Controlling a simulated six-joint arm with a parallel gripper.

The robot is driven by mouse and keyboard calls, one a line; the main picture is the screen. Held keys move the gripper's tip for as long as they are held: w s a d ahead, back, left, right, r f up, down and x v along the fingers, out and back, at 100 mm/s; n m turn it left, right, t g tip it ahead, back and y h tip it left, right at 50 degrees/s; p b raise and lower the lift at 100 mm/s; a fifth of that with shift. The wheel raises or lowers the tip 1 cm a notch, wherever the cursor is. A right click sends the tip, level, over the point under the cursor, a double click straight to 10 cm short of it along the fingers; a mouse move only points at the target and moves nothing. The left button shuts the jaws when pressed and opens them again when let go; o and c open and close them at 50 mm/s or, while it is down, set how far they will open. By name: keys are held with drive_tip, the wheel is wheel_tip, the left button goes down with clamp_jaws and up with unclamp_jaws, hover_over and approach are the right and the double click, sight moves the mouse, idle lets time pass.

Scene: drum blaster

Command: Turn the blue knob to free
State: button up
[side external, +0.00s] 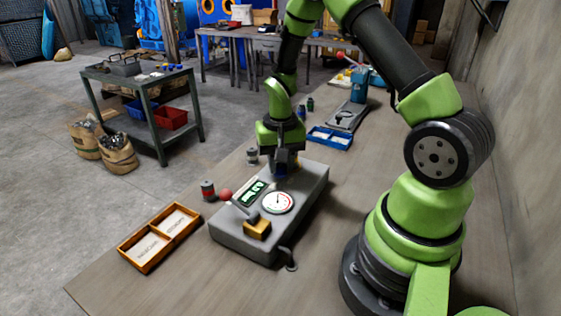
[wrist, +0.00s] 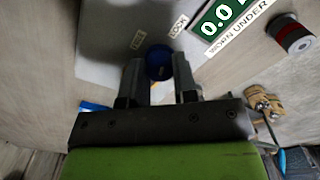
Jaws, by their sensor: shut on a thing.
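The blue knob (wrist: 158,60) sits on the grey gauge box (wrist: 105,35), between the two fingers of my gripper (wrist: 158,80) in the wrist view. The fingers are shut on it from both sides. A label reading LOCK (wrist: 178,25) is to the upper right of the knob, and a second small label (wrist: 138,39), too small to read surely, is to its upper left. In the side external view my gripper (side external: 284,163) points down at the far end of the gauge box (side external: 240,236) and mostly hides the knob. The knob's pointing direction cannot be told.
A blue tray (side external: 330,147) lies behind.

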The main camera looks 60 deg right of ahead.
drive_tip(key=n, duration=1.4)
idle(0.6)
drive_tip(key=o, duration=0.9)
